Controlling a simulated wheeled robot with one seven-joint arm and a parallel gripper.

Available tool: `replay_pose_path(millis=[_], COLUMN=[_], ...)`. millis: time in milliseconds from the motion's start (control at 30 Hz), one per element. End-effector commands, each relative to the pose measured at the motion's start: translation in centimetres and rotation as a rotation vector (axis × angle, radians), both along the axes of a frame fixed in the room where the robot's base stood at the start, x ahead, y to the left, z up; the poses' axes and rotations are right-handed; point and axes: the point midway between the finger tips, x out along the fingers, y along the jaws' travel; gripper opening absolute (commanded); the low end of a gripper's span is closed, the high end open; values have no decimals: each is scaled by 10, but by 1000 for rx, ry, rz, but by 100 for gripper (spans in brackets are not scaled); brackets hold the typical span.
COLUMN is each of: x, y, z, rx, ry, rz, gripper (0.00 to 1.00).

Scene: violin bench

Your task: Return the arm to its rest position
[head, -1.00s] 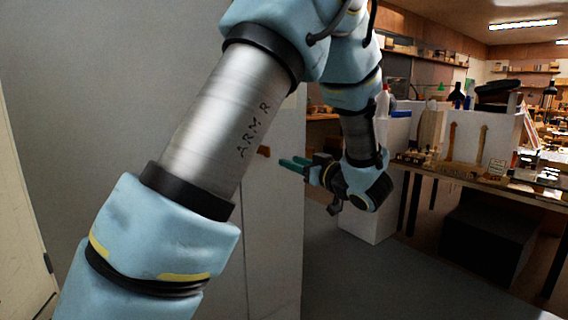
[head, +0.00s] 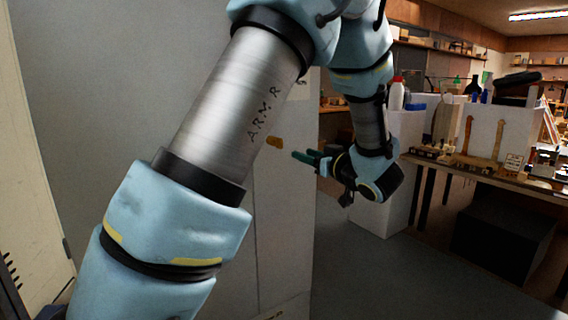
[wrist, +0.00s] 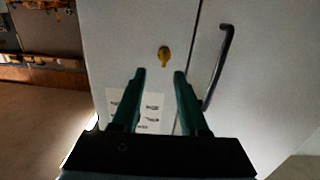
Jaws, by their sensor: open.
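My gripper (head: 308,158) shows in the head view at the end of my raised, bent arm, in front of a pale cabinet. Its green fingers point left. In the wrist view my gripper (wrist: 158,75) has its two green fingers apart, with nothing between them. Beyond the fingertips is the cabinet door (wrist: 125,40) with a yellow key or knob (wrist: 164,57). A dark bar handle (wrist: 219,65) is to its right. I see no contact between the fingers and the cabinet.
The pale cabinet (head: 285,210) stands close behind my arm. A workbench (head: 480,175) with wooden parts, bottles and tools is at the right, with a dark box (head: 503,235) beneath it. Grey floor (head: 400,280) is clear in front of the bench.

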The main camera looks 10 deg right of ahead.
Motion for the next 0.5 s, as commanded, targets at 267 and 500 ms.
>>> replay_pose_path(millis=[267, 500], x=[48, -2], y=[41, 101], z=[-21, -66], rx=[-165, -236], ry=[279, 707], rz=[-315, -506], gripper=[44, 44])
